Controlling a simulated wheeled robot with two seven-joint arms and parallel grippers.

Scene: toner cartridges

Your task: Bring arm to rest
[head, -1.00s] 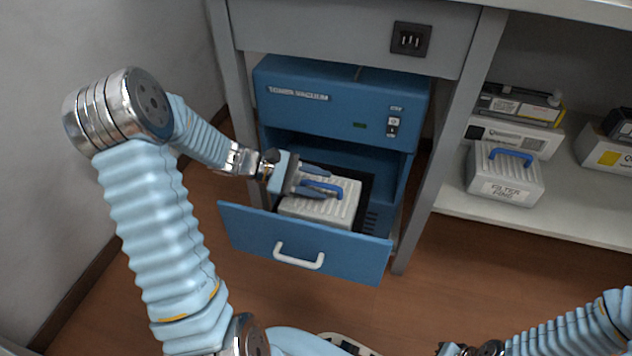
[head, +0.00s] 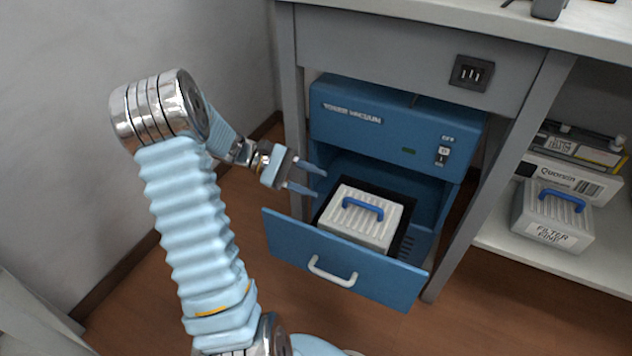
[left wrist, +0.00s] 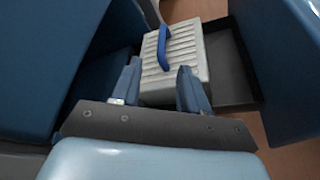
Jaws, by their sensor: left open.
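My left gripper (head: 305,180) is open and empty, to the left of a grey ribbed filter (head: 362,218) with a blue handle. A gap shows between the fingers and the filter in the head view. The filter sits in the open drawer (head: 345,262) of the blue toner vacuum (head: 385,112). In the left wrist view the open fingers (left wrist: 158,85) point toward the filter (left wrist: 178,70), whose handle stands up. My right gripper is out of view.
The vacuum stands under a grey desk (head: 410,40) between its legs. On the right, a shelf (head: 500,238) holds another filter (head: 552,217) with a blue handle and boxed cartridges (head: 570,178). Wooden floor is clear in front of the drawer.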

